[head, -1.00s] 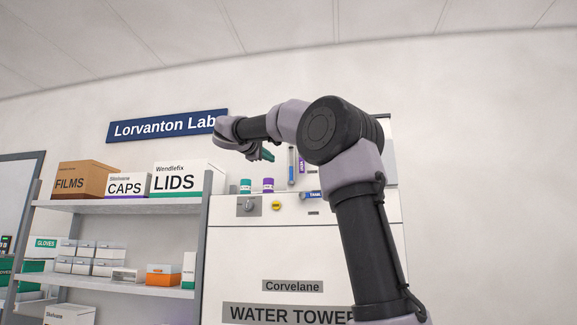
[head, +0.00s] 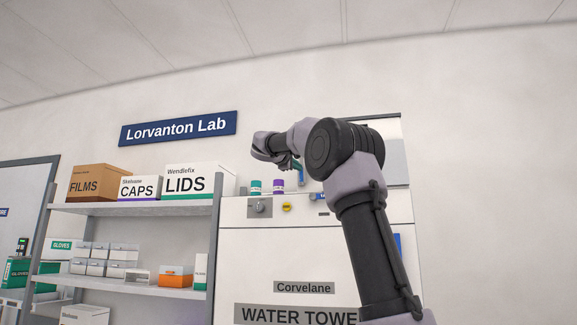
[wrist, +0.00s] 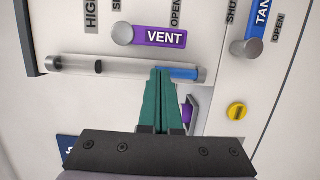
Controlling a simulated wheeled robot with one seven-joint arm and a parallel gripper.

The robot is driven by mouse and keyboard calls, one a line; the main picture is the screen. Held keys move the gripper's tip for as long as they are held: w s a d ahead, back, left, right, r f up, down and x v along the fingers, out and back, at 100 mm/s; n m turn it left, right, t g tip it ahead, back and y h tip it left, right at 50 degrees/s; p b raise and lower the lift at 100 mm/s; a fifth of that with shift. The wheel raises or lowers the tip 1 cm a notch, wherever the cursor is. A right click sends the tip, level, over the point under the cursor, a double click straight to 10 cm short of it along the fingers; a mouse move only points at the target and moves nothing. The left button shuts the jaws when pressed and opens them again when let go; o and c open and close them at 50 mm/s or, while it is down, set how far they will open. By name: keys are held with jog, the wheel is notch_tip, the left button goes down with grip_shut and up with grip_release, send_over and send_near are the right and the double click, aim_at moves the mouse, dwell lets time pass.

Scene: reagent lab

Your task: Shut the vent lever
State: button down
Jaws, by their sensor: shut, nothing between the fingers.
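The vent lever (wrist: 160,36) is a purple bar marked VENT with a round silver pivot at its left end in the wrist view. Its free end points right, just below an OPEN label (wrist: 177,12). The lever is hidden behind my arm in the head view. My gripper (wrist: 160,72) has green fingers, shut and empty. Its tips are below the lever in the wrist view, overlapping a clear sight tube (wrist: 125,68) with blue at its right end. I cannot tell whether they touch the tube. The gripper also shows in the head view (head: 297,166), in front of the panel.
A blue TANK lever (wrist: 262,18) is right of the vent lever. A yellow knob (wrist: 237,111) sits lower right. Green-banded (head: 256,187) and purple-banded (head: 278,186) containers stand on the machine's ledge. Shelves with boxes (head: 199,181) stand left.

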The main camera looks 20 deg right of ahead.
jog(key=shift+s+d, duration=0.55)
jog(key=shift+d, duration=0.25)
jog(key=shift+s+d+f+n, duration=0.15)
jog(key=shift+d+n, duration=0.1)
jog(key=shift+n, duration=0.45)
jog(key=shift+s+d+f+n, duration=0.1)
jog(key=shift+n, duration=0.2)
jog(key=s+d+r+n+t+y, duration=0.1)
jog(key=s+d+n+t, duration=0.3)
jog(key=n, duration=1.3)
jog(key=shift+d+r+n+t, duration=0.3)
jog(key=shift+d+r+t, duration=0.2)
jog(key=shift+d, duration=0.4)
jog(key=shift+r, duration=0.1)
